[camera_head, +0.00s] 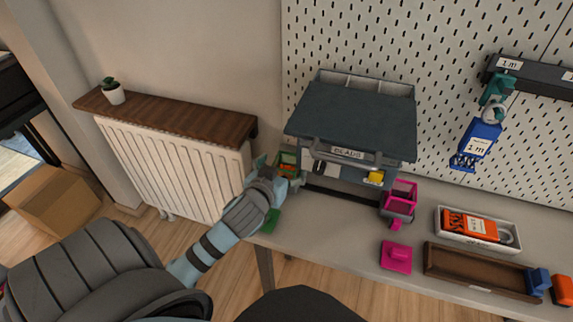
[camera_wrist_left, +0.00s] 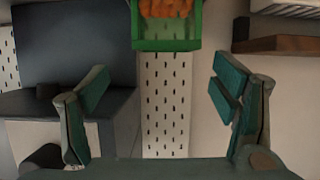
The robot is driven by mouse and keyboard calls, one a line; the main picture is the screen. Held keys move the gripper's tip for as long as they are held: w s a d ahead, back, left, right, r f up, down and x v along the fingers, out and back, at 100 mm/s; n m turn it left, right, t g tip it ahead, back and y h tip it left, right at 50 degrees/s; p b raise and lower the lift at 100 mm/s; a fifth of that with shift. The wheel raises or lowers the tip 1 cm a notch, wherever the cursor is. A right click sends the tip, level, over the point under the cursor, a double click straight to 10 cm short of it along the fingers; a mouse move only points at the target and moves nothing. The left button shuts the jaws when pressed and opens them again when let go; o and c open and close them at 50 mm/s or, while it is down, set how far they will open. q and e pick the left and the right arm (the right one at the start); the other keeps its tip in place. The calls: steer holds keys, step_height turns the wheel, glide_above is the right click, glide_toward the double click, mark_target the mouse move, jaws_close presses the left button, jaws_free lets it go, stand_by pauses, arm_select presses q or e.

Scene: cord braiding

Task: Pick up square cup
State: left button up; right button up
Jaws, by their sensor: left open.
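A green square cup (camera_head: 287,162) with orange contents stands at the left end of the workbench, beside the dark cabinet. It also shows in the left wrist view (camera_wrist_left: 166,44) at the top centre, cut off by the frame edge. My right gripper is not in view.
The dark cabinet (camera_head: 355,115) stands close to the right of my left gripper. A pink piece (camera_head: 396,257), a brown tray (camera_head: 470,268) and a white box (camera_head: 511,240) lie to the right. A radiator (camera_head: 175,165) is left.

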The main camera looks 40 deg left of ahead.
mark_target(291, 157)
arm_select(q)
steer(key=x, duration=0.2)
steer(key=b+x, duration=0.1)
steer(key=x, duration=0.1)
steer(key=f+b+x, duration=0.1)
steer(key=x, duration=0.2)
steer(key=shift+s+a, duration=0.25)
steer(key=shift+s, duration=0.1)
steer(key=shift+r, duration=0.15)
steer(key=c, duration=1.2)
steer(key=shift+c, duration=0.2)
steer(key=shift+r, duration=0.1)
